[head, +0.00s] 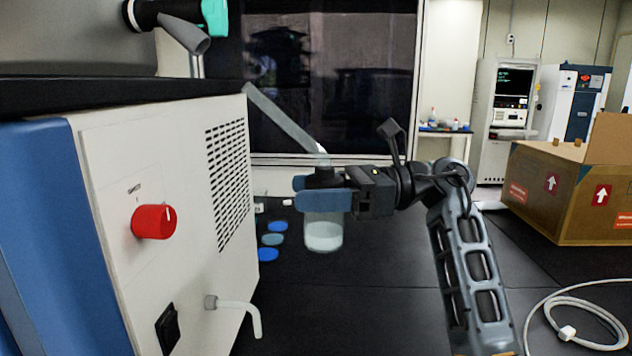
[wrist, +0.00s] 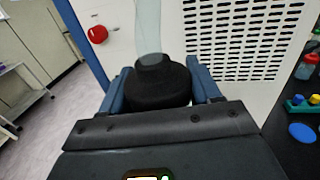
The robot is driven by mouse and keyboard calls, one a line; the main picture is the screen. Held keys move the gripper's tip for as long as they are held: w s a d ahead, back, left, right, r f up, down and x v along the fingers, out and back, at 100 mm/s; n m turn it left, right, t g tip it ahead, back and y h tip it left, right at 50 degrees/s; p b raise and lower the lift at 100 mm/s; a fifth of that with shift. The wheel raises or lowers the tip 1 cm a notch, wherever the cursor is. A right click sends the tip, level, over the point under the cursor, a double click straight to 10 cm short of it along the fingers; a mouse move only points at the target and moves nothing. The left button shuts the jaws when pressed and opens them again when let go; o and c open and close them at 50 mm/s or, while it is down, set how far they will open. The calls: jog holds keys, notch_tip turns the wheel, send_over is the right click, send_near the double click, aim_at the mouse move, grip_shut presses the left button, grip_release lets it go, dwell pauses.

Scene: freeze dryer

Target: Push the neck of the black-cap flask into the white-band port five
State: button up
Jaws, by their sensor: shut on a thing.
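The black-cap flask (head: 323,236) hangs upright in the head view, with pale contents low in its clear body. Its black cap (wrist: 158,88) sits between the fingers in the wrist view. My gripper (head: 322,198) has blue fingers and is shut on the flask at the cap. The clear neck (head: 285,120) slants from the cap up and left, its upper end near the dryer's black top edge. I cannot tell whether that end touches anything. A port with a teal band (head: 214,18) and a grey tube show above the dryer. I see no white-band port.
The dryer's white panel (head: 110,170) with a red knob (head: 154,221) stands left of the flask. A bent white hose (head: 240,304) sticks out below. Blue discs (head: 272,239) lie on the dark surface. A cardboard box (head: 560,195) and coiled hose (head: 580,302) are at right.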

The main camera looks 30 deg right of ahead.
jog(key=w+a+r+p, duration=0.2)
jog(key=a+r+p, duration=0.1)
jog(key=a+r, duration=0.1)
jog(key=shift+w+r, duration=0.15)
jog(key=shift+w, duration=0.2)
dwell(0.5)
jog(key=shift+s+r, duration=0.1)
dwell(0.6)
jog(key=shift+w+a+r, duration=0.35)
jog(key=shift+a+r, duration=0.15)
jog(key=shift+r, duration=0.1)
jog(key=shift+w+a+r, duration=0.35)
jog(key=shift+a+r, duration=0.15)
jog(key=shift+r, duration=0.1)
dwell(1.8)
jog(key=o, duration=1.6)
jog(key=shift+c, duration=0.2)
jog(key=shift+f, duration=0.1)
jog(key=shift+b+v, duration=0.9)
jog(key=shift+v, duration=3)
